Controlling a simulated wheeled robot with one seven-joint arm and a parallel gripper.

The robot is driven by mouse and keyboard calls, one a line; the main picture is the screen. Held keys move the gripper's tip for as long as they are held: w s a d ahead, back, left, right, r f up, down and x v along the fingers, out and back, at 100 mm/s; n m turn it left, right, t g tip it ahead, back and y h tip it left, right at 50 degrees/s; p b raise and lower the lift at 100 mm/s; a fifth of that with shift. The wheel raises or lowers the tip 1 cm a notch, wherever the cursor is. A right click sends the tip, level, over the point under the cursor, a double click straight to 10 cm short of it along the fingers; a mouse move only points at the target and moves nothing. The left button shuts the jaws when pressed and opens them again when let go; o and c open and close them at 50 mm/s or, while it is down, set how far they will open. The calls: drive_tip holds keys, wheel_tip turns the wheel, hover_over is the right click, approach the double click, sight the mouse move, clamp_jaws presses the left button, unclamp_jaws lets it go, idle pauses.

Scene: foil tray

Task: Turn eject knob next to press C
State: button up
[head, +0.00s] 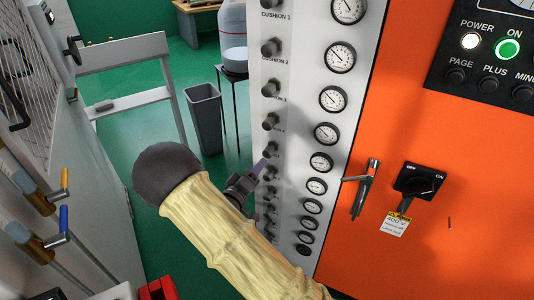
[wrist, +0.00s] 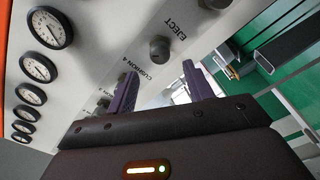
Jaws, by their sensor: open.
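A vertical white panel (head: 301,110) carries a column of dark round knobs, such as the upper knob (head: 270,47). My gripper (head: 262,168) is at the panel, close to the lower knobs, and partly hides them. In the wrist view my gripper (wrist: 160,88) is open, with its two purple fingers apart and nothing seen between them. A dark knob (wrist: 160,50) sits just beyond the fingers, between the labels EJECT and CUSHION 4. I cannot tell touching from apart. No press C label is readable.
Several round gauges (head: 340,57) run beside the knobs. An orange cabinet (head: 450,170) with a handle (head: 362,188) and an ON/OFF switch (head: 415,181) stands at right. A grey bin (head: 206,118) stands on the green floor behind. Machinery with levers (head: 62,220) is at left.

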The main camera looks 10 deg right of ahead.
sight(266, 156)
drive_tip(key=p+x, duration=0.1)
drive_tip(key=x, duration=0.7)
drive_tip(key=shift+w+d, duration=0.1)
drive_tip(key=c, duration=1)
